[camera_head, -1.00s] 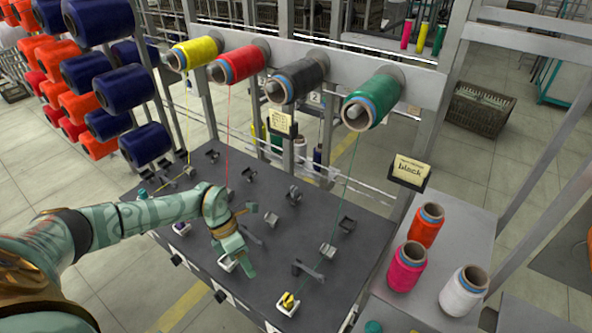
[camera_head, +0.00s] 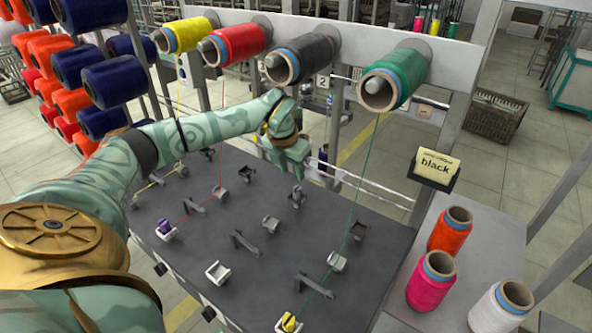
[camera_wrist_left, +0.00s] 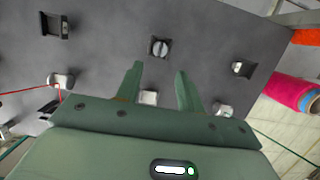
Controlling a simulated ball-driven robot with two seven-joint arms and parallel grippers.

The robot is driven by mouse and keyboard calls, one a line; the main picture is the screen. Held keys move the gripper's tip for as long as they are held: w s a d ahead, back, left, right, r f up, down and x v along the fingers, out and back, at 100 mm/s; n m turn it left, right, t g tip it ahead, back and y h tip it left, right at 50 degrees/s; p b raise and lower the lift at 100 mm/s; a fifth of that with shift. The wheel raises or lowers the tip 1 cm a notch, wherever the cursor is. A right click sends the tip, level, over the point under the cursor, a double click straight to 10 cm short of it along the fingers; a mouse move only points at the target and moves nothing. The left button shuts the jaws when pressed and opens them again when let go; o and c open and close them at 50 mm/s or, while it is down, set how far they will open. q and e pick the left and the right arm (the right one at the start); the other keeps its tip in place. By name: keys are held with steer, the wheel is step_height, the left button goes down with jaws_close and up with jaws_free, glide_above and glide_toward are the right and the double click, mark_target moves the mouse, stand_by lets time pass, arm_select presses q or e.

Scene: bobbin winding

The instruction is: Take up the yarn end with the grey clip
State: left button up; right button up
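The dark grey yarn cone (camera_head: 302,58) sits on the rack between the red cone (camera_head: 232,45) and the green cone (camera_head: 392,80). My left gripper (camera_head: 312,170) is below the grey cone, over the far part of the dark board (camera_head: 190,270). In the left wrist view the gripper (camera_wrist_left: 159,72) is open, with its two fingers apart and nothing clearly held. I cannot make out a grey clip or the grey yarn's end; the gripper may hide them. A purple clip (camera_head: 164,228) and a yellow clip (camera_head: 289,322) sit at the board's near side. My right gripper is not in view.
The board carries several holders and guides, including an empty white holder (camera_head: 217,272). Red and green yarns run from their cones down to the board. A sign reading "black" (camera_head: 436,166) stands at the right, near an orange cone (camera_head: 450,232), a pink cone (camera_head: 430,283) and a white cone (camera_head: 500,308).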

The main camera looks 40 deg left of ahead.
mark_target(296, 189)
arm_select(q)
steer(key=b+x, duration=0.5)
steer(key=x, duration=0.2)
steer(key=shift+f, duration=0.2)
steer(key=shift+w+f, duration=0.15)
steer(key=shift+f, duration=0.2)
steer(key=c, duration=0.8)
step_height(296, 189, up, 5)
steer(key=p, duration=0.4)
steer(key=shift+f, duration=0.25)
